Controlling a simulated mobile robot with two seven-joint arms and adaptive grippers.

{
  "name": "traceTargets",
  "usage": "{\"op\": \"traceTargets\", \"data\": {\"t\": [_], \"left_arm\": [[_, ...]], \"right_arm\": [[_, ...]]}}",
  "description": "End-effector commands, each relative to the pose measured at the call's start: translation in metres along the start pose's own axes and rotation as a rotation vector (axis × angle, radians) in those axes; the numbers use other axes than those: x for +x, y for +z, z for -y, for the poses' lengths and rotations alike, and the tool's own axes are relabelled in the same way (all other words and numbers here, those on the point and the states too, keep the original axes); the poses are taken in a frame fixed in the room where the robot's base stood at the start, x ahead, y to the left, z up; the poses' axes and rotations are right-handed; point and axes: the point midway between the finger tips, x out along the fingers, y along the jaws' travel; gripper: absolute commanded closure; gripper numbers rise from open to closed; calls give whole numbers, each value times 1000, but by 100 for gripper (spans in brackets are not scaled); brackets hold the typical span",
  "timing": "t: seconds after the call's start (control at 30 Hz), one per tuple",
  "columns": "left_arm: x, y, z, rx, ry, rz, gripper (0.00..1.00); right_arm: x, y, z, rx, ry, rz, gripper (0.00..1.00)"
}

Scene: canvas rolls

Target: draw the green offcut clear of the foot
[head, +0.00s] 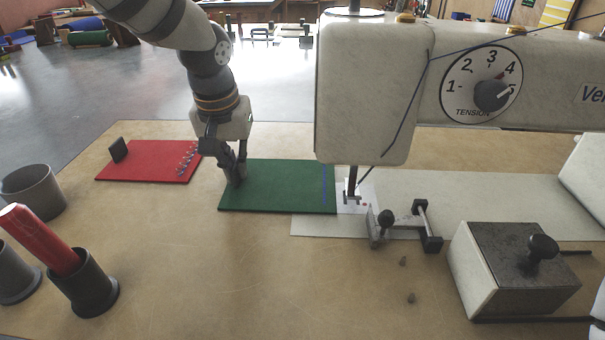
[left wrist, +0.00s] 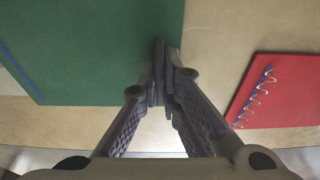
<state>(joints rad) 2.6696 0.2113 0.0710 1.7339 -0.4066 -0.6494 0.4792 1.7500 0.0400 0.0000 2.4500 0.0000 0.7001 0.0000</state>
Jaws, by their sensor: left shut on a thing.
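The green offcut (head: 280,188) lies flat on the table, with a blue stitch line near its right edge. That edge is beside the presser foot (head: 352,194) of the sewing machine; a small gap seems to show between them. My left gripper (head: 236,178) is shut on the left edge of the offcut. In the left wrist view the fingertips (left wrist: 162,85) meet at the edge of the green offcut (left wrist: 95,50). My right gripper does not show clearly.
A red piece (head: 150,162) with loopy stitches and a dark block lies left of the offcut. Grey cups (head: 85,285) stand front left, one holding a red roll (head: 40,240). A metal guide (head: 400,222) and knobbed box (head: 515,270) are at right.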

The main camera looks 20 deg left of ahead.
Motion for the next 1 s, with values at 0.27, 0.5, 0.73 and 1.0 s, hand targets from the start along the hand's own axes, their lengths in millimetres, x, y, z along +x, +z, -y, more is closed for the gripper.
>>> {"op": "traceTargets", "data": {"t": [0.27, 0.5, 0.73, 1.0], "left_arm": [[0, 0, 0, 0, 0, 0, 100], [-1, 4, 10, 0, 0, 0, 100], [-3, 9, 20, 0, 1, -1, 100], [-2, 11, 22, 1, 0, 0, 92]], "right_arm": [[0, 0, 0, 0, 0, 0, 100], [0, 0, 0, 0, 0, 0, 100], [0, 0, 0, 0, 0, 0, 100], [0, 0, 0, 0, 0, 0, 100]]}}
